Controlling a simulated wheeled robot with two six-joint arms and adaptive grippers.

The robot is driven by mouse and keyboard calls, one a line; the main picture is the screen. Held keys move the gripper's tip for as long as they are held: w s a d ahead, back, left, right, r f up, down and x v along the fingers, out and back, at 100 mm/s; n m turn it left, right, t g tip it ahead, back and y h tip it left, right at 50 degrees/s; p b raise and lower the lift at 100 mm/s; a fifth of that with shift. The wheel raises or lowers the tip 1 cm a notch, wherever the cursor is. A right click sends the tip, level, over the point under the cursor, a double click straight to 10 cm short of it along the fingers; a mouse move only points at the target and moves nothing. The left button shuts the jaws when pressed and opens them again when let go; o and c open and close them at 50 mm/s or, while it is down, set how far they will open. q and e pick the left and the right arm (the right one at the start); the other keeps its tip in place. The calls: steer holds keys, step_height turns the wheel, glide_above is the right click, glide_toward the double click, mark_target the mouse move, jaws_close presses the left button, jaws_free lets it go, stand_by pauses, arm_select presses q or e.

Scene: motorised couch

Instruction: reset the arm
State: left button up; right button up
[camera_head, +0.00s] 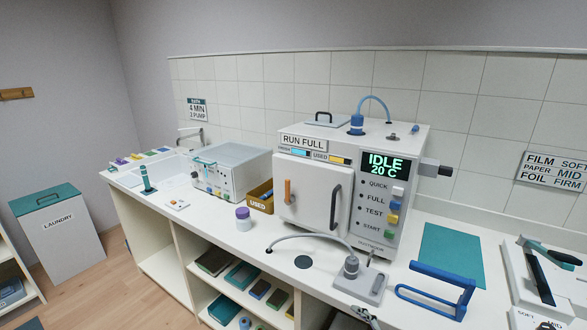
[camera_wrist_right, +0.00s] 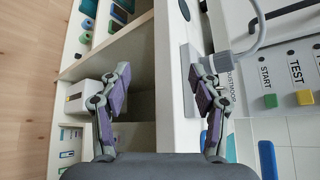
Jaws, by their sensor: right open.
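My right gripper (camera_wrist_right: 158,88) is open in the right wrist view, with its two purple-padded fingers spread wide and nothing between them. The white counter edge and the open shelf below it show beyond the fingers. The right finger is beside the grey base plate of a small fixture with a hose; whether they touch I cannot tell. In the head view a small part of a gripper (camera_head: 366,316) shows at the bottom edge, just below the grey fixture (camera_head: 357,284). My left gripper is not in view.
A white machine (camera_head: 308,190) reading IDLE 20°C stands on the counter. A blue-handled frame (camera_head: 437,290) and a green mat (camera_head: 452,254) lie to its right. Shelves below hold several packs.

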steer(key=s+d+f+n+g+h, duration=0.3)
steer(key=s+d+n+g, duration=0.15)
steer(key=s+n, duration=0.55)
steer(key=s+d+f+n+g+h, duration=0.3)
steer(key=s+n+g, duration=0.2)
steer(key=s+n, duration=0.5)
step_height(320, 180, down, 27)
steer(key=s+d+g, duration=0.1)
steer(key=s+d, duration=0.1)
steer(key=d, duration=0.1)
steer(key=s+d+f+g, duration=0.1)
steer(key=s+f, duration=1.4)
steer(key=s, duration=0.3)
steer(key=shift+f, duration=0.4)
